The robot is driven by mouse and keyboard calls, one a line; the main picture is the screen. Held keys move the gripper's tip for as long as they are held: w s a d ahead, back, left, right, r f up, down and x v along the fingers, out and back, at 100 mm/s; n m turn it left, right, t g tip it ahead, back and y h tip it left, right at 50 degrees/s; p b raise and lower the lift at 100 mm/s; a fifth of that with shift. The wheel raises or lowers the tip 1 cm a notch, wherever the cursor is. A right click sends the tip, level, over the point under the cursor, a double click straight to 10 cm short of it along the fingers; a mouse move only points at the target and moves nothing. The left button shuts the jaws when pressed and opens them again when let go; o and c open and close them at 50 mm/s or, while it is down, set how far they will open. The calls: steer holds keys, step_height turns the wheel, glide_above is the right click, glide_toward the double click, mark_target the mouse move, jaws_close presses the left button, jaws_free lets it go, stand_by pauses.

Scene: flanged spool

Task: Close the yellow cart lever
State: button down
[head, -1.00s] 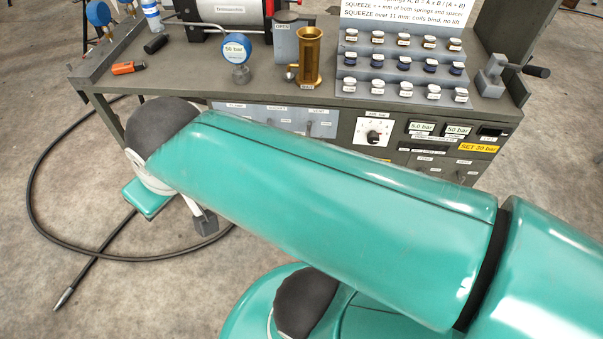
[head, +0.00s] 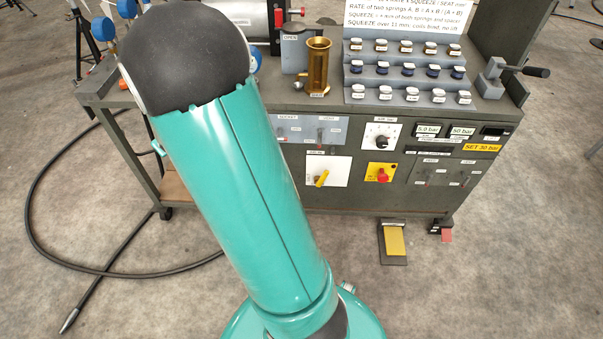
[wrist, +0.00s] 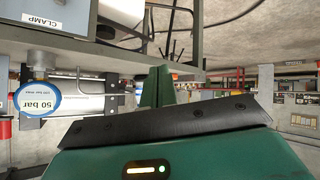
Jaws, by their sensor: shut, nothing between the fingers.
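The yellow lever (head: 322,178) sits on a white plate (head: 340,170) low on the front of the grey cart, in the head view. Its handle is tilted diagonally, upper end to the right. The plate's small label is too small to read. My gripper (wrist: 156,86) shows in the wrist view as green fingers together, empty. In the head view my arm hides it, so its distance from the lever cannot be told. The lever is not seen in the wrist view.
A red knob on a yellow plate (head: 380,174) is right of the lever. A dial (head: 381,142) is above it. A yellow pedal (head: 395,241) stands on the floor. A brass cylinder (head: 318,67) stands on the cart top. A 50 bar gauge (wrist: 38,98) is left in the wrist view.

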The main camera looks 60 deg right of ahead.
steer(key=d+f+h, duration=0.3)
steer(key=d+f, duration=0.7)
steer(key=f, duration=0.1)
steer(key=n+g+h, duration=0.2)
steer(key=g+h, duration=0.3)
steer(key=h, duration=0.4)
glide_toward(322, 177)
steer(key=w+a+r, duration=0.2)
steer(key=w+a, duration=0.2)
steer(key=w, duration=0.1)
steer(key=s+d+f, duration=0.1)
steer(key=d+f, duration=0.1)
steer(key=d, duration=0.9)
steer(key=shift+s+d, duration=0.15)
steer(key=shift+s, duration=0.1)
